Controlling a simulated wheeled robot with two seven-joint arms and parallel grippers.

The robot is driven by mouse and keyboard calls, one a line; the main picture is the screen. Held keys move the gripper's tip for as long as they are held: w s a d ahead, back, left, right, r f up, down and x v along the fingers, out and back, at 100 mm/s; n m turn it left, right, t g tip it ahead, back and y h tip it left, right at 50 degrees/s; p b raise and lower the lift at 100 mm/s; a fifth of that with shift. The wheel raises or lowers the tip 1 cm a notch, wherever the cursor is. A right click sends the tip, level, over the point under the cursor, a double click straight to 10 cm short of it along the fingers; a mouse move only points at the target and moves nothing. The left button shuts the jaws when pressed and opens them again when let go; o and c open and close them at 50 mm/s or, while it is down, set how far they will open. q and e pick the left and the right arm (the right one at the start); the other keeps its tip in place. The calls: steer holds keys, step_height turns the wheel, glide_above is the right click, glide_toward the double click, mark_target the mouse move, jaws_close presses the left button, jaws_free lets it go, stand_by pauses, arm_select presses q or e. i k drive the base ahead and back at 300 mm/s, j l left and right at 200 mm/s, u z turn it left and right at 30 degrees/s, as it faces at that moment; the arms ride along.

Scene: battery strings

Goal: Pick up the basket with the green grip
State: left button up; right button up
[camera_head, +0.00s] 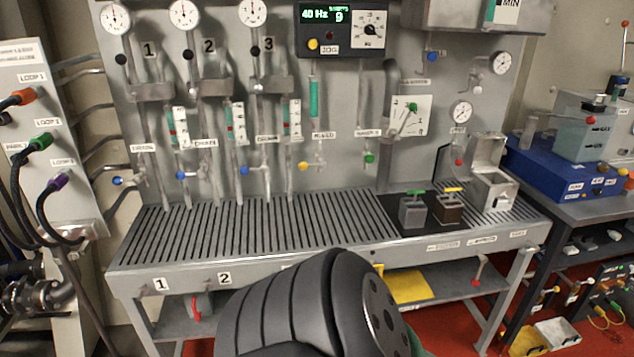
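The basket with the green grip (411,213) is a small grey box with a green handle on top. It stands upright on the black plate at the right part of the slatted bench. A similar brown basket with a yellow grip (449,211) stands just to its right, with a narrow gap between them. Neither of my grippers shows in the head view. A dark ribbed arm link of mine rises from the bottom centre, in front of the bench's front edge and left of the baskets.
An open metal box (491,187) stands right of the baskets. The slatted bench top (250,232) left of them is clear. Gauges, valves and tubes line the panel behind. A blue unit (560,172) sits on a side table at right.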

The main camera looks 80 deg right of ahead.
mark_target(412, 211)
steer(key=z, duration=3.6)
